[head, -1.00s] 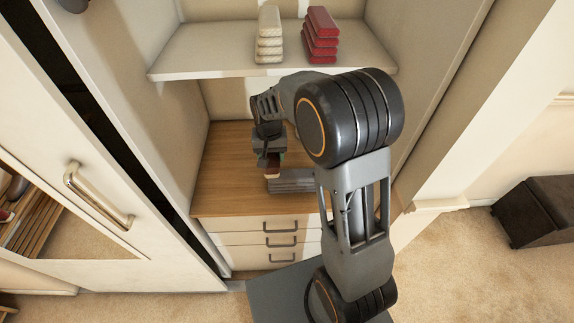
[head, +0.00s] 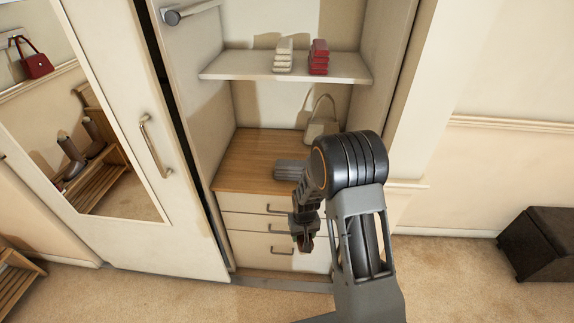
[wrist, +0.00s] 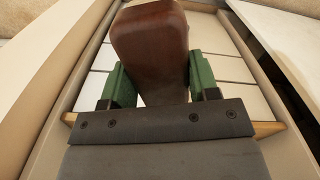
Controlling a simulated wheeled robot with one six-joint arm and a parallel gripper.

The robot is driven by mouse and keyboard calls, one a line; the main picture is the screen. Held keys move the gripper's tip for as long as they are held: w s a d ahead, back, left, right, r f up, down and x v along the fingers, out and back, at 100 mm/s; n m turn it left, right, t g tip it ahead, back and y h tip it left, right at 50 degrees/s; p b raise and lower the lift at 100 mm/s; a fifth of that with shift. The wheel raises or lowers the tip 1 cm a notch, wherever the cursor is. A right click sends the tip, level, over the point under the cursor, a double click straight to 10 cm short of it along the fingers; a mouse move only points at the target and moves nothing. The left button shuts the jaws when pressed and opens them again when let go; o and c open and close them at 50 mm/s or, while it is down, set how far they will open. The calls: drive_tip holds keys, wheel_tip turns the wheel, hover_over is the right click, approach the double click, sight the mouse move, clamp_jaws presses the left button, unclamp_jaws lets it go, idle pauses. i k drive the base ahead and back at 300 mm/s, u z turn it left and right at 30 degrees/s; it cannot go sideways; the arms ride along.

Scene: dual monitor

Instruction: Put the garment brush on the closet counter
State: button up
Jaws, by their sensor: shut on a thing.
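The garment brush (wrist: 150,45) shows in the wrist view as a smooth dark brown, rounded body between the green finger pads. My gripper (wrist: 152,85) is shut on it. The brush's bristles are not visible. In the head view my gripper (head: 304,238) hangs low in front of the drawers, below the counter's level, with a small brown part of the brush at its tip. The closet counter (head: 248,160) is a wooden top inside the open closet. My arm hides its right part.
A grey folded stack (head: 288,170) lies on the counter, and a beige handbag (head: 321,128) stands at its back right. The left part of the counter is clear. Above is a shelf (head: 230,67) with cream and red stacks. Drawers (head: 240,222) with handles are below.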

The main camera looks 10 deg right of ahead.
sight(243, 171)
drive_tip(key=z, duration=0.05)
drive_tip(key=k, duration=0.4)
drive_tip(key=u, duration=0.75)
drive_tip(key=i, duration=0.75)
drive_tip(key=u, duration=0.15)
